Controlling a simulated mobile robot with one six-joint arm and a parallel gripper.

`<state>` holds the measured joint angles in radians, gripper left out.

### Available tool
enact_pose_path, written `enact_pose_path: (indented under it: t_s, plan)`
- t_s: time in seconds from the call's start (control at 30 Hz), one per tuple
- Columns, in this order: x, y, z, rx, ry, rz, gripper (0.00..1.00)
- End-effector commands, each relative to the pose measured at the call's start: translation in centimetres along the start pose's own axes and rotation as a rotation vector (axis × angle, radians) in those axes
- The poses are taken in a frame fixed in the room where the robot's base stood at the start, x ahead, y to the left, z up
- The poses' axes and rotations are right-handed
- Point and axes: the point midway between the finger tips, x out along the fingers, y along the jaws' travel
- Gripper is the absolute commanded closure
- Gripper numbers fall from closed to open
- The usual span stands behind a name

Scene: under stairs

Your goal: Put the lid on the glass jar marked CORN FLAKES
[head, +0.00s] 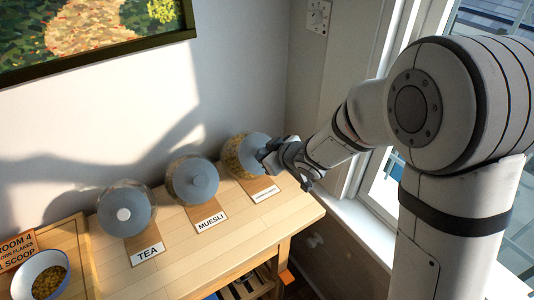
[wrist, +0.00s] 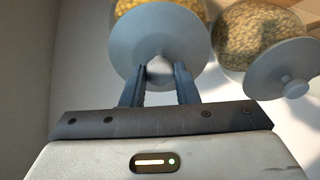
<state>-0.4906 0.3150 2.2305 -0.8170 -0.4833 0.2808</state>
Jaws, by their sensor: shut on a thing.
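The glass jar of yellow flakes (head: 232,158) stands at the right end of the row on the wooden table. The card in front of it is too small to read. A round grey lid (head: 255,146) is at its mouth, and my gripper (head: 270,158) is at the lid's right side. In the wrist view, my gripper (wrist: 160,76) is shut on the knob of this lid (wrist: 158,34). The yellow contents of the jar (wrist: 196,8) show past the lid's far edge. The lid hides the rim, so I cannot tell whether it is seated.
The MUESLI jar (head: 180,170), with its own grey lid (head: 197,181), stands close to the left; it also shows in the wrist view (wrist: 255,35). The lidded TEA jar (head: 112,199) is further left. A bowl (head: 24,262) sits at lower left. A window (head: 480,20) is right.

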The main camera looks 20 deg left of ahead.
Motion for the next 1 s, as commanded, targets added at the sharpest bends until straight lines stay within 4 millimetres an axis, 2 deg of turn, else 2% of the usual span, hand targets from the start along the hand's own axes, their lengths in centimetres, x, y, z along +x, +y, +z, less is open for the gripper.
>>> enact_pose_path:
  t_s: [0.37,0.4,0.7,0.87,1.0]
  plan:
    - [0.31,0.02,0.04,0.0,0.0,0.0,1.0]
    - [0.31,0.02,0.04,0.0,0.0,0.001,0.71]
    - [0.3,0.04,0.05,0.001,0.0,0.001,0.47]
    - [0.3,0.04,0.08,0.001,-0.001,0.001,0.46]
    - [0.3,0.04,0.08,0.001,-0.001,0.001,0.35]
